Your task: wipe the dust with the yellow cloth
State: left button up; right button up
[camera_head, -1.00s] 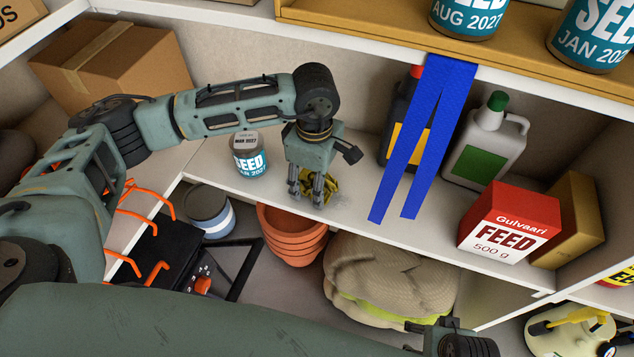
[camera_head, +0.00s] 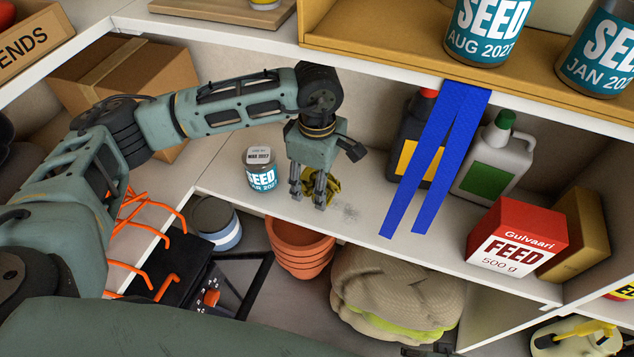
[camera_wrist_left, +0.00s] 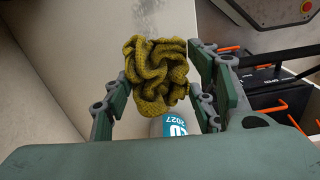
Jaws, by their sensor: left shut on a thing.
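The yellow cloth (camera_head: 333,187) is crumpled on the white middle shelf, partly hidden behind my left gripper (camera_head: 309,200). In the left wrist view the cloth (camera_wrist_left: 157,75) sits between the two fingers of my left gripper (camera_wrist_left: 158,108), which is shut on it. A faint grey patch of dust (camera_head: 350,213) lies on the shelf just right of the cloth. Grey specks of dust (camera_wrist_left: 146,12) also show beyond the cloth in the left wrist view. My right gripper is not visible.
A seed jar (camera_head: 262,171) stands close left of my gripper. Right of the dust are a dark bottle (camera_head: 408,160), hanging blue strips (camera_head: 437,150), a white jug (camera_head: 490,165) and a red feed box (camera_head: 515,240). Terracotta pots (camera_head: 300,245) and a sack (camera_head: 395,290) sit below.

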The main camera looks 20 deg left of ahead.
pick_arm(q)
jog(key=shift+r+p, duration=0.6)
jog(key=shift+r, duration=1.25)
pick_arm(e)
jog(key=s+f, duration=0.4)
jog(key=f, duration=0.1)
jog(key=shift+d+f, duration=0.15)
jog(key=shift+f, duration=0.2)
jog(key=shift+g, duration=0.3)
